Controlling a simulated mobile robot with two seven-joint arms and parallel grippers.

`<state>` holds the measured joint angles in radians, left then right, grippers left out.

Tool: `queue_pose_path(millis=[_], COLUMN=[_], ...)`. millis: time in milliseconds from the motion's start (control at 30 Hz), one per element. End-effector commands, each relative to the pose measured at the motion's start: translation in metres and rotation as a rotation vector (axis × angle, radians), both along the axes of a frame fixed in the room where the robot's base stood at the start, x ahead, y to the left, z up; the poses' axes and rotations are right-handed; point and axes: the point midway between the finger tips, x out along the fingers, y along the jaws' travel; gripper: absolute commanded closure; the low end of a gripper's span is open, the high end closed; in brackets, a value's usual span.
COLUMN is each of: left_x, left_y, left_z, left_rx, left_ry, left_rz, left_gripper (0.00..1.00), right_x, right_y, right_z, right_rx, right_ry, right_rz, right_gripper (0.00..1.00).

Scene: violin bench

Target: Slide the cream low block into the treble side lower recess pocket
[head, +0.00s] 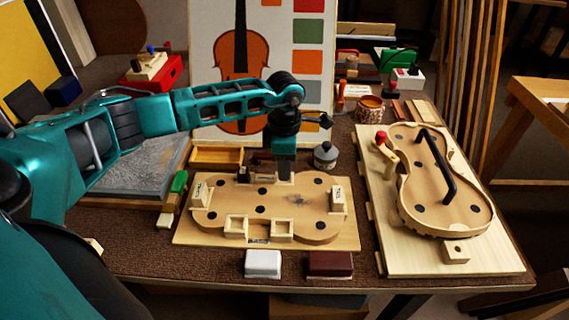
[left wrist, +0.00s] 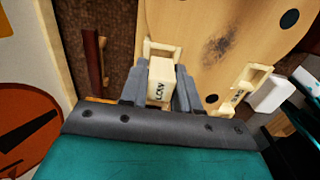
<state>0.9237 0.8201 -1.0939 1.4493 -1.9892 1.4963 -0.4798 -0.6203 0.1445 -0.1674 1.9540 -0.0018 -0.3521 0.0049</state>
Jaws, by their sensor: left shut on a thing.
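My left gripper (head: 285,178) is over the far edge of the violin-shaped form (head: 265,207), pointing down. In the left wrist view the left gripper (left wrist: 160,88) is shut on the cream low block (left wrist: 161,72), whose dark lettering faces the camera. A cream pocket frame (left wrist: 147,46) shows just beyond the block; I cannot tell how far the block is inside it. In the head view the fingers hide the block and most of this pocket. Two square cream pockets stand along the near edge, left (head: 236,226) and right (head: 282,231). My right gripper is out of view.
Labelled cream blocks stand at the form's left end (head: 200,195) and right end (head: 338,197). A white box (head: 263,263) and a maroon box (head: 330,264) sit in front. A grey pot (head: 325,155) and wooden tray (head: 216,156) stand behind. A violin body board (head: 398,258) lies right.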

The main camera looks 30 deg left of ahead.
Motion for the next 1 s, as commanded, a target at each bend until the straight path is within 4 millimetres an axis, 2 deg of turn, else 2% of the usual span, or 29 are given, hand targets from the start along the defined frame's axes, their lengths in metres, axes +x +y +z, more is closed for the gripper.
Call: queue_pose_path(millis=[733,767,1000], left_x=[0.000,0.000,0.000], left_y=[0.000,0.000,0.000], left_z=[-0.018,-0.016,-0.016], left_rx=[0.000,0.000,0.000], left_ry=[0.000,0.000,0.000], left_rz=[0.000,0.000,0.000], left_gripper=[0.97,0.66,0.43], right_x=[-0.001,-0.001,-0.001], right_y=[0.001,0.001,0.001], right_z=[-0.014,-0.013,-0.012], right_rx=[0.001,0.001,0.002], right_ry=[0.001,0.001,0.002], right_rz=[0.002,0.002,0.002], right_gripper=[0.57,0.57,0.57])
